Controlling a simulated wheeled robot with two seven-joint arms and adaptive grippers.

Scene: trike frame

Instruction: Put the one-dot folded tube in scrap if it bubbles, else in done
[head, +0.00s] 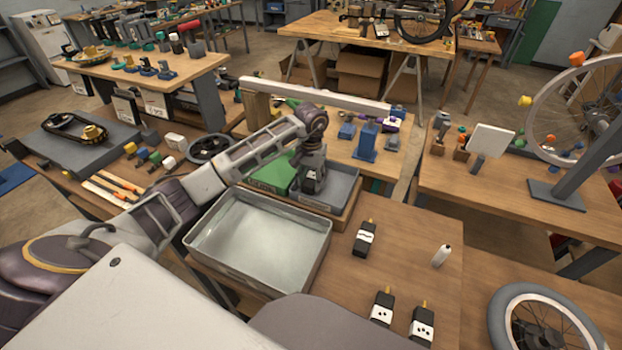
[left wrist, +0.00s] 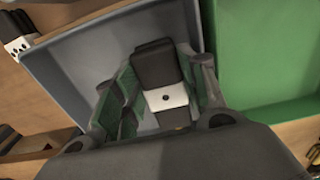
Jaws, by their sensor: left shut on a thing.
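My left gripper (head: 311,172) is shut on a black folded tube (head: 313,183) with a white label. The left wrist view shows one dot on the label of this tube (left wrist: 166,97), held between the fingers. The gripper and tube are over the grey tray (head: 345,185); I cannot tell whether the tube touches its floor. The green tray (head: 268,177) lies just left of it in the head view. A metal basin of water (head: 262,240) stands in front of both trays. I cannot read which tray is scrap or done. My right gripper is not in view.
A small white bottle (head: 441,256) stands farther right. A wheel (head: 545,325) lies at the lower right. Blue parts (head: 367,142) stand behind the trays.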

